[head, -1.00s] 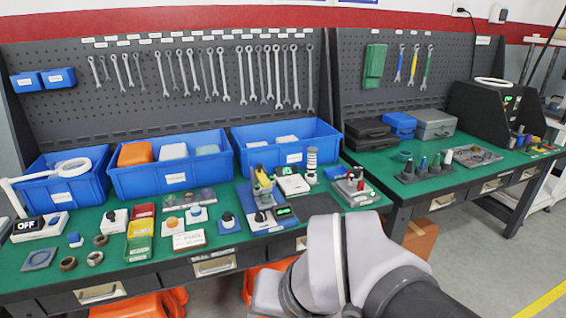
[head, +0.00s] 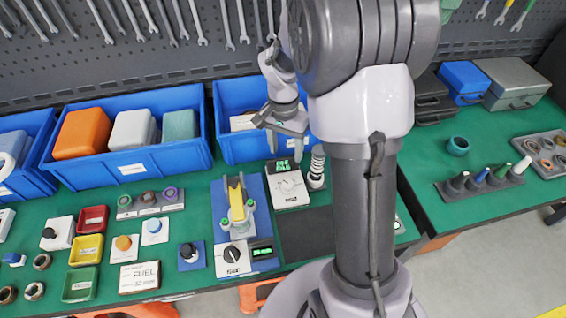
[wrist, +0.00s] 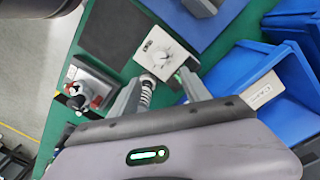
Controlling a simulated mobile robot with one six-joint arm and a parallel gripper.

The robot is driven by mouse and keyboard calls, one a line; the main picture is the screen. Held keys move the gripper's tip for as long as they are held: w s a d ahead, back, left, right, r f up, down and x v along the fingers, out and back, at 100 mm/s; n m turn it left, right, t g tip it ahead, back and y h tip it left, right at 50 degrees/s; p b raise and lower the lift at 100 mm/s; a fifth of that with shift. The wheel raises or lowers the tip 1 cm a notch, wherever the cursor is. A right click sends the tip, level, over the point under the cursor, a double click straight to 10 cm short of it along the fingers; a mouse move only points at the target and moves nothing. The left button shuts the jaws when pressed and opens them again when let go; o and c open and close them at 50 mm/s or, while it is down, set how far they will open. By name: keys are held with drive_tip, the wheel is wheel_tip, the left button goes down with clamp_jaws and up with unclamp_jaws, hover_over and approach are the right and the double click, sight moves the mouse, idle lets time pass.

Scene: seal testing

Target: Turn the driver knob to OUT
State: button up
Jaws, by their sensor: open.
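A black knob (head: 232,254) sits on a white labelled plate at the front of a blue base (head: 224,196). A yellow tool (head: 237,205) stands on that base, with a small green-lit display (head: 262,251) beside the knob. This looks like the driver knob; its label and pointer are too small to read. My gripper (head: 284,146) is open and empty, above and behind the base, near the white meter box (head: 288,187). In the wrist view my jaws (wrist: 158,76) point toward the meter box (wrist: 165,50), and the knob is not clearly visible.
A ringed striped post (head: 316,168) stands right of the meter box, close to my gripper. Another black knob (head: 188,253) sits left on a blue plate. Blue bins (head: 125,165) line the back. A dark mat (head: 306,232) lies bare to the right, partly behind my arm.

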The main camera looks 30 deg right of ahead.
sight(288, 184)
drive_tip(key=f+b, duration=0.1)
drive_tip(key=f, duration=0.4)
drive_tip(key=f+b, duration=0.2)
drive_tip(key=f, duration=0.3)
drive_tip(key=f+b, duration=0.1)
drive_tip(key=f, duration=0.4)
drive_tip(key=shift+s+d+b, duration=0.1)
drive_tip(key=shift+s+b, duration=0.25)
drive_tip(key=shift+b, duration=0.05)
drive_tip(key=shift+c, duration=0.4)
clamp_jaws()
drive_tip(key=shift+n, duration=0.3)
drive_tip(key=n+p, duration=0.1)
drive_tip(key=n, duration=0.2)
drive_tip(key=shift+d+n+p, duration=0.1)
drive_tip(key=shift+n+p, duration=0.65)
drive_tip(key=shift+n, duration=1.35)
